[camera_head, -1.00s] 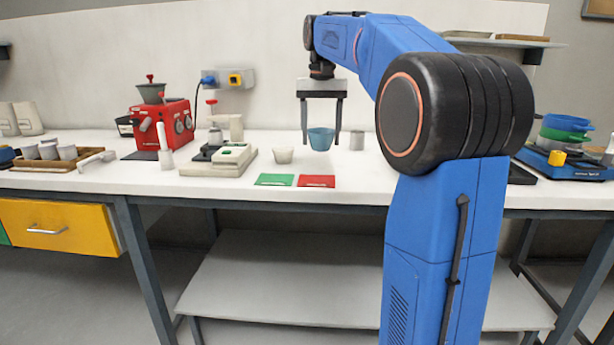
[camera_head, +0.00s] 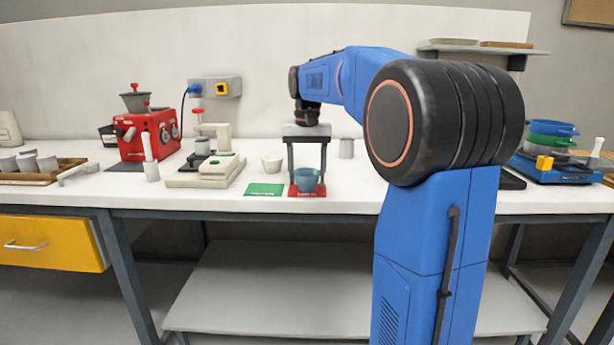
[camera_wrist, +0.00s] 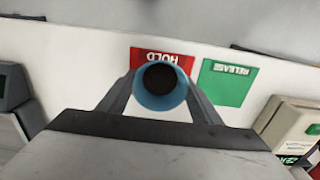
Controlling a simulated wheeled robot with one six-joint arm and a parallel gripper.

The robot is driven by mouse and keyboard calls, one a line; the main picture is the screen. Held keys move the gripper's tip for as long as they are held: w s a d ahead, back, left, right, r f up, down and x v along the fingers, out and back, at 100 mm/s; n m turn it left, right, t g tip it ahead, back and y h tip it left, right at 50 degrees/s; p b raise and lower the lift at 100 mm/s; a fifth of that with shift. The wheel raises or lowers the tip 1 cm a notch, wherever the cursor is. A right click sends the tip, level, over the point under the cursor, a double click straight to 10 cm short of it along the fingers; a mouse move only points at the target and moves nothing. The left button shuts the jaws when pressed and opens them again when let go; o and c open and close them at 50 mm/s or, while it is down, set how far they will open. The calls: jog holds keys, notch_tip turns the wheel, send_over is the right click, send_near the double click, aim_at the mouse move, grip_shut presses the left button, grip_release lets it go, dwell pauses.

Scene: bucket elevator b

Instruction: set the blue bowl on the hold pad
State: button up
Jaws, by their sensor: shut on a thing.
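The blue bowl (camera_head: 307,180) is between the two fingers of my gripper (camera_head: 307,180), which is shut on it. In the wrist view the bowl (camera_wrist: 160,88) is upright, with a dark inside. The red hold pad (camera_head: 293,191) is below and around the bowl in the head view. In the wrist view the word HOLD shows on the red pad (camera_wrist: 180,58), and the bowl covers part of it. I cannot tell whether the bowl touches the pad. The green release pad (camera_head: 265,190) lies beside the red pad, to its left in the head view.
A pale scale-like device (camera_head: 213,170) and a red machine (camera_head: 148,135) are at left. The bench front edge is close to the pads.

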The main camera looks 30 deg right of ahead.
jog(key=shift+f, duration=0.2)
jog(key=o, duration=1.1)
jog(key=shift+o, duration=0.2)
notch_tip(320, 180, up, 12)
jog(key=shift+r, duration=0.1)
jog(key=s+a+f+n+t, duration=0.1)
jog(key=s+a+f+n, duration=0.1)
jog(key=s+a+f, duration=0.5)
jog(key=s+a+f+n+t, duration=0.2)
jog(key=s+a+f, duration=0.2)
jog(key=s, duration=0.5)
jog(key=s+a+f+n+t, duration=0.1)
jog(key=s+a+f, duration=0.1)
jog(key=s+f, duration=0.5)
jog(key=s+a+f+n, duration=0.1)
jog(key=s+a+f, duration=0.1)
jog(key=s+f, duration=0.5)
notch_tip(320, 180, down, 4)
jog(key=shift+s+a+f+n+t, duration=0.1)
jog(key=shift+s+a+n+t, duration=0.05)
jog(key=shift+a+n+t, duration=0.25)
